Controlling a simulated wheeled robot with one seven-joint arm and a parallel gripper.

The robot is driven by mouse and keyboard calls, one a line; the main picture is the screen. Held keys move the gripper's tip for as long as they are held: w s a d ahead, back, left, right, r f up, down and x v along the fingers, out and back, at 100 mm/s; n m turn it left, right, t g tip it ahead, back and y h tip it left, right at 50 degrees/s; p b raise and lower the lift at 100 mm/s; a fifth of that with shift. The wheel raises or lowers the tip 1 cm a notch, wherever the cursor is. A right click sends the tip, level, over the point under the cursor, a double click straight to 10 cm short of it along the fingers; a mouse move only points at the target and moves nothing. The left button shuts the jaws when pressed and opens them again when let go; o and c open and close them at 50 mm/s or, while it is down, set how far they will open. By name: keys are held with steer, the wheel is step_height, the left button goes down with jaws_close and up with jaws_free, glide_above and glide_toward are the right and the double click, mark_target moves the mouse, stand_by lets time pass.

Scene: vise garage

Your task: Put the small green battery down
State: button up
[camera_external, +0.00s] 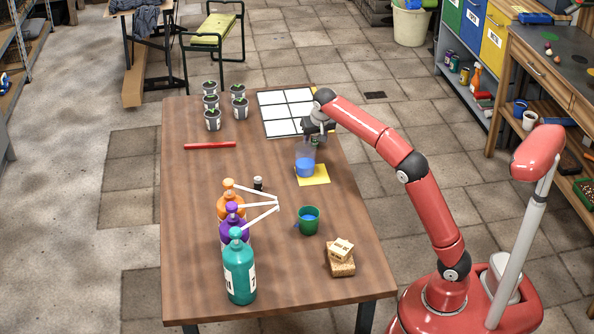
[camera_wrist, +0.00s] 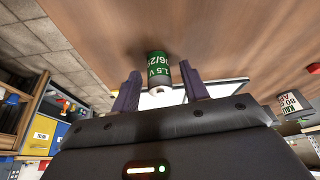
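The small green battery (camera_wrist: 160,70) shows in the wrist view, its printed label facing me and one end toward the wooden surface. My gripper (camera_wrist: 160,78) has its two dark fingers apart on either side of it, with a gap visible at each side. In the external view my gripper (camera_external: 317,134) is low over the table's far right part, just behind a clear cup with blue contents (camera_external: 305,167). A bit of green, likely the battery (camera_external: 316,141), shows just below the gripper. Whether its end rests on the table is hard to tell.
A white grid panel (camera_external: 284,103) lies behind my gripper. The table's middle (camera_external: 255,165) is mostly clear.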

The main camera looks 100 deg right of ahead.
steer(key=shift+r, duration=0.3)
steer(key=p+v, duration=0.1)
steer(key=v, duration=1)
steer(key=shift+a+r, duration=0.2)
steer(key=shift+r, duration=0.1)
steer(key=shift+s, duration=0.1)
